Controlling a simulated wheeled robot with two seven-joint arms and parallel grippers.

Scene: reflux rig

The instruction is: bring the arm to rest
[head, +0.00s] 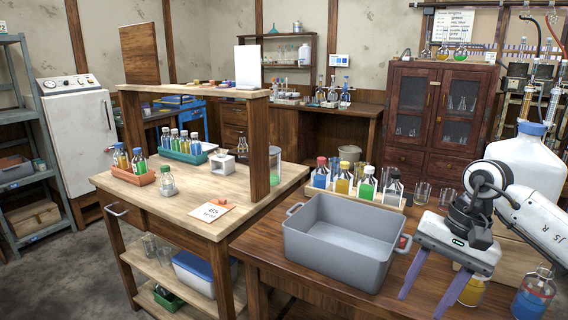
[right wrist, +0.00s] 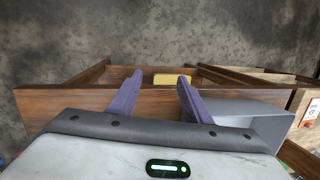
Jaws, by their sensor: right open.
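My right gripper (head: 430,281) is at the right of the head view, pointing down over the front of the wooden bench, to the right of the grey tub. Its two purple fingers stand apart with nothing between them. In the right wrist view the fingers (right wrist: 155,98) are also spread and empty, with the bench edge and the floor beyond them. My left gripper is not in the head view.
The grey tub (head: 309,258) stands close to the left of my right gripper. Behind it is a rack of bottles (head: 343,196). A large white jug (head: 532,165) and a blue-liquid bottle (head: 533,295) stand near my right arm. A yellow block (right wrist: 172,80) shows in the right wrist view.

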